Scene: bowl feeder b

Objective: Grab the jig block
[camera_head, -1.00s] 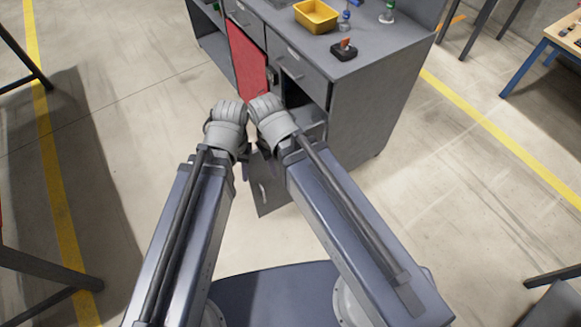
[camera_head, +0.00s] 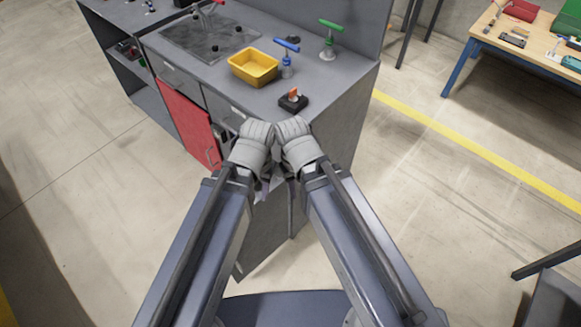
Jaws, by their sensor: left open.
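A small black block with an orange piece on top (camera_head: 293,99), which may be the jig block, sits on the grey counter (camera_head: 335,85) near its front right corner. My left gripper (camera_head: 262,189) is open below my left wrist, low in front of the cabinet, and mostly hidden by the wrist. Nothing shows between its fingers. It is apart from the block, nearer to me in the picture. My right gripper is hidden behind my right wrist, which is close beside the left one.
A yellow bin (camera_head: 253,67), a blue-handled clamp (camera_head: 287,58) and a green-handled clamp (camera_head: 328,40) stand behind the block. A red cabinet door (camera_head: 187,118) is at the left. A wooden workbench (camera_head: 545,55) stands at the far right. Open floor lies between.

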